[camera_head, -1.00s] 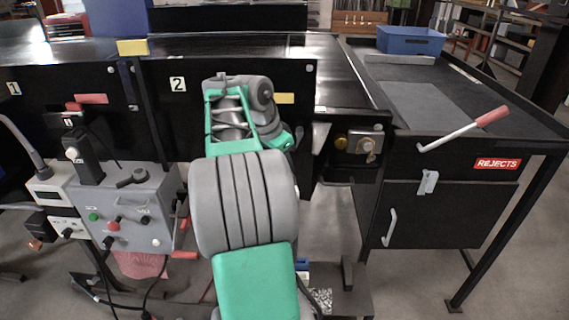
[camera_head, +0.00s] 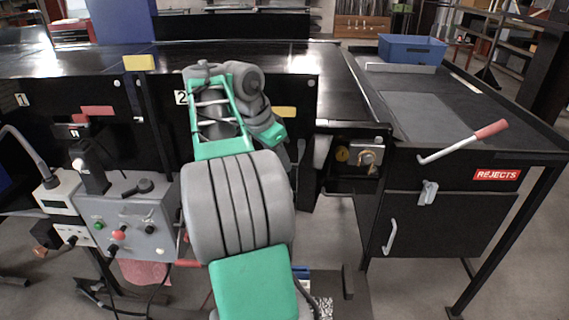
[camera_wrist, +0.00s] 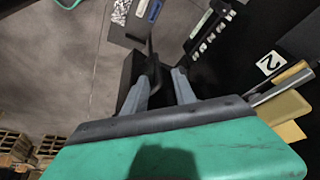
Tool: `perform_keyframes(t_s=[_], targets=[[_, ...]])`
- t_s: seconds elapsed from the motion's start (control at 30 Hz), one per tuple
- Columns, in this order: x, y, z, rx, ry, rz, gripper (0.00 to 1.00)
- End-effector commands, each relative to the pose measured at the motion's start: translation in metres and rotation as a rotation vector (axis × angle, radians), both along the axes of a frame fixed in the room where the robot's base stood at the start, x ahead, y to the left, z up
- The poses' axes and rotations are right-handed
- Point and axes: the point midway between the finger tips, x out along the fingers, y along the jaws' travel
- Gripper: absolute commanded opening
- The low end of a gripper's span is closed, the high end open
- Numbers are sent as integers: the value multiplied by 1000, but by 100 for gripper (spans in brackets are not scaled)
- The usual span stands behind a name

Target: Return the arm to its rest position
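My arm, green and grey, stands folded in front of the black conveyor panel marked 2 in the head view, and its upper part covers some of that label (camera_head: 180,97). My gripper is hidden behind the arm there. In the wrist view my gripper (camera_wrist: 164,80) shows two grey fingers with a gap between them. The gap looks dark, and I see no held object in it. The fingers point toward the floor and the dark equipment beyond.
A grey control box (camera_head: 130,222) with buttons stands at the left. The black rejects table (camera_head: 480,133) with a red-handled lever (camera_head: 465,141) is at the right, carrying a blue bin (camera_head: 412,48). A yellow block (camera_wrist: 282,106) lies near the gripper's right side in the wrist view.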

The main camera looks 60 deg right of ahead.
Motion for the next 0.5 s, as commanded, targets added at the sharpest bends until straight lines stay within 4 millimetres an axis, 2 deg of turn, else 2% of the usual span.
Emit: perform_keyframes(t_s=[0.4,0.5], targets=[[1,2,3,0,1,5,33],[10,16,4,0,11,88,33]])
